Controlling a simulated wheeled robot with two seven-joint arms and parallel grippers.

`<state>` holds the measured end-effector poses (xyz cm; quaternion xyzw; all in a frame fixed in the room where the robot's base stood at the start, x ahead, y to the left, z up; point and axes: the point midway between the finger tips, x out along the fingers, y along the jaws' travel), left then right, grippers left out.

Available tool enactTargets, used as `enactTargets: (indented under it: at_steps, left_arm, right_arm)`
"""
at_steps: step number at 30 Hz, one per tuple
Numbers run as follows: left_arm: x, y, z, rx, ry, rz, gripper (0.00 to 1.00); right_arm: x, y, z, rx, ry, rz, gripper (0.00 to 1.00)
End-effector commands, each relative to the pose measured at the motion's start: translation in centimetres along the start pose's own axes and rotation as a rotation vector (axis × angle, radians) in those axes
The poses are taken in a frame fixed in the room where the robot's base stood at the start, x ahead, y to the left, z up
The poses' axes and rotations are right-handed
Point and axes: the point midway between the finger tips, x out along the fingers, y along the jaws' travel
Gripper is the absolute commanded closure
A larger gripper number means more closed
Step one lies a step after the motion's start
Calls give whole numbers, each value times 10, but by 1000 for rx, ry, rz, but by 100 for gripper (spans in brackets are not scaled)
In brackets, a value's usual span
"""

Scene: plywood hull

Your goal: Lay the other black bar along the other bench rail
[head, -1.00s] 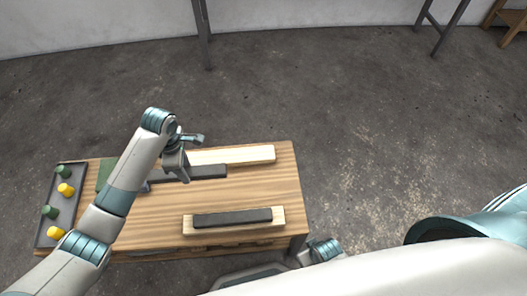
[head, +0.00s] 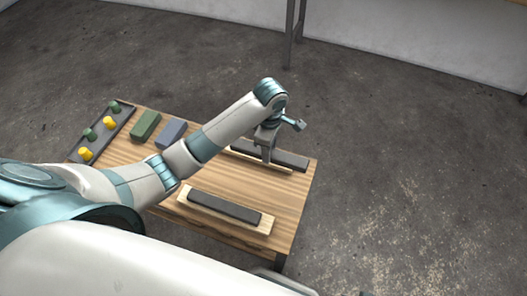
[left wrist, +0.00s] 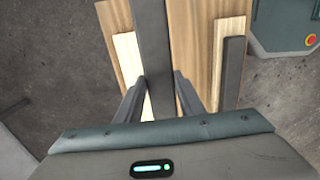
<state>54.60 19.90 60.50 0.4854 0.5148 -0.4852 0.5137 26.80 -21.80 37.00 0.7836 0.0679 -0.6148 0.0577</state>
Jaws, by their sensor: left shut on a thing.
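My left gripper (head: 266,148) is shut on a black bar (head: 289,159) at the far side of the wooden bench. The bar is over the far pale rail (head: 264,164) and roughly parallel to it; a thin strip of rail shows along its near side. In the left wrist view the bar (left wrist: 153,45) runs between the fingers (left wrist: 160,92), and the pale rail (left wrist: 126,55) shows to its left. I cannot tell whether the bar touches the rail. The other black bar (head: 223,206) lies along the near rail (head: 250,226). My right gripper is not in view.
A dark tray (head: 101,139) with green and yellow pegs is at the bench's left end. A green block (head: 145,125) and a blue-grey block (head: 171,132) lie beside it. The bench top (head: 285,200) between the rails is bare.

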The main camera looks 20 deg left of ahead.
Motion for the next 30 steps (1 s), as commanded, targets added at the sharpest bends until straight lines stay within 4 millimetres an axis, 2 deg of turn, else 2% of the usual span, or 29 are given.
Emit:
enactTargets:
  at_steps: [9, 14, 17, 20, 30]
  left_arm:
    - [0, 1, -1, 0, 0, 1, 100]
    - [6, 7, -9, 0, 2, 0, 100]
    - [14, 15, -20, -3, 4, 0, 100]
    - [24, 25, -33, -2, 4, 0, 100]
    - [60, 62, -79, -2, 2, 0, 100]
  right_arm:
    - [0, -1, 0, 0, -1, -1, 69]
    - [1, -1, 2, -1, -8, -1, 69]
    - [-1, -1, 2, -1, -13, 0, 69]
    - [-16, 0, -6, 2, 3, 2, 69]
    - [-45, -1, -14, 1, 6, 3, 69]
